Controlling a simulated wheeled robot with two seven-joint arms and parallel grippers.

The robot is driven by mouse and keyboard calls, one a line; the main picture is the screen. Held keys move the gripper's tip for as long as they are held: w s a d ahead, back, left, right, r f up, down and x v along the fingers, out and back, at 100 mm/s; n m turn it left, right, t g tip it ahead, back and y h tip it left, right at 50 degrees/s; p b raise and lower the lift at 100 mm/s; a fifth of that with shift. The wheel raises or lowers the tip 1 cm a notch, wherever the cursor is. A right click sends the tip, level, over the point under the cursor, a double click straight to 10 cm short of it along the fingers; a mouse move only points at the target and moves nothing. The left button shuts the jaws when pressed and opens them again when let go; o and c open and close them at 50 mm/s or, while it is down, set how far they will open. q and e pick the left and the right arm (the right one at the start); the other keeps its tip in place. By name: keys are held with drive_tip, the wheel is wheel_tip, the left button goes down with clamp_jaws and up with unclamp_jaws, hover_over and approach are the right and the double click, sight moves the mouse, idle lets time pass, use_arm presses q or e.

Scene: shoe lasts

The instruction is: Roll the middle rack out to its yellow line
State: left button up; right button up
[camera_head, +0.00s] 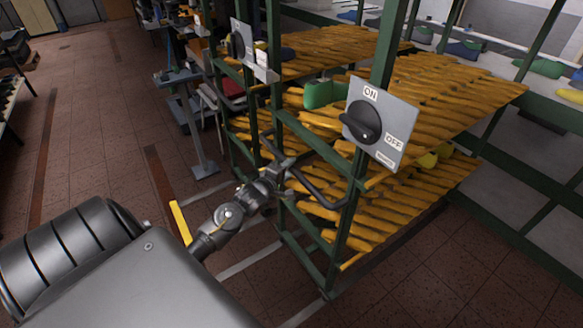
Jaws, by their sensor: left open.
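A green-framed rack (345,232) with tiers of orange-yellow slats stands right of centre, and I take it for the middle rack. A dark bar handle (322,197) sticks out from its near end. My left gripper (284,166) is open at the left end of this handle. I cannot tell whether its fingers are around the bar or only beside it. A short yellow line (180,222) lies on the floor to the left, partly hidden by my left arm. My right gripper is out of view.
A grey panel (395,128) with an ON/OFF knob (362,122) is on the rack's near end. Green and yellow pieces lie on the slats. A grey stand (193,130) is behind at left. The tiled floor (95,160) at left is clear.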

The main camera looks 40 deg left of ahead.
use_arm(q)
drive_tip(key=shift+w+a+f, duration=0.1)
drive_tip(key=shift+w+f, duration=0.1)
drive_tip(key=shift+w, duration=0.7)
clamp_jaws()
